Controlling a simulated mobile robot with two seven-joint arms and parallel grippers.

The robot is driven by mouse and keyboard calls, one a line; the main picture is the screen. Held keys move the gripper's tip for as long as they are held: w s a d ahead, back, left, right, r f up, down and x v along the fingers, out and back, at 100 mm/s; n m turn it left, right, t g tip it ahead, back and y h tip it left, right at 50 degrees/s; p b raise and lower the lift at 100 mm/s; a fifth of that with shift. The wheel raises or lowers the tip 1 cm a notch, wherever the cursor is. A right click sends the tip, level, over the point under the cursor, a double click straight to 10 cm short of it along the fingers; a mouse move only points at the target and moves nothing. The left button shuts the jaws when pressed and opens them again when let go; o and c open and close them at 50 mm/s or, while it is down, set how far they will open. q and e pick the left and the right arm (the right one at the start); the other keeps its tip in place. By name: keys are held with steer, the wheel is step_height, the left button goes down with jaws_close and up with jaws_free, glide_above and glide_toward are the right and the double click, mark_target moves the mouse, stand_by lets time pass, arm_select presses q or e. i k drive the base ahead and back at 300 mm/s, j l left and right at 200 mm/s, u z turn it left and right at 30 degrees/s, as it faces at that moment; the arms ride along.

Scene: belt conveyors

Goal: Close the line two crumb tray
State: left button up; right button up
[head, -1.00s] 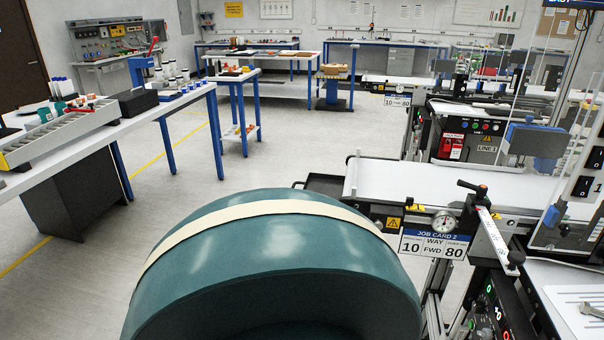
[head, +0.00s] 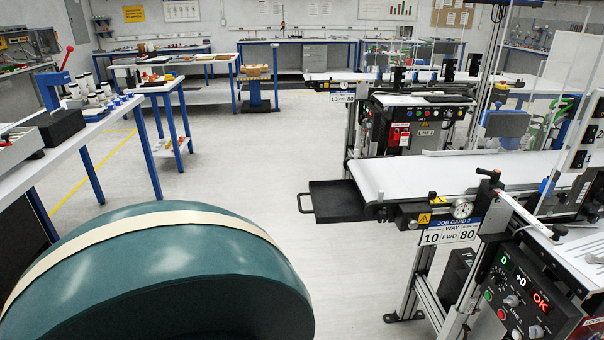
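The line two crumb tray (head: 335,201) is a shallow black tray with a loop handle (head: 306,202) on its left side. In the head view it sticks out to the left from under the near end of the line two conveyor (head: 430,176), so it is pulled out. Its right part is hidden under the conveyor. The part of the tray that shows looks empty. Neither of my grippers is in view, and nothing is touching the tray's handle.
Job card 2 (head: 451,233) and a round gauge (head: 461,209) are on the conveyor's front. A control panel (head: 522,300) stands below at right. A metal leg frame (head: 428,285) reaches the floor. A white-topped table (head: 80,135) stands at left.

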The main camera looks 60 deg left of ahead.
mark_target(333, 201)
steer(key=u, duration=0.45)
steer(key=k+j+u, duration=0.1)
steer(key=u, duration=0.3)
steer(key=j+u, duration=0.15)
steer(key=u, duration=0.3)
steer(key=j+u, duration=0.1)
steer(key=u, duration=0.3)
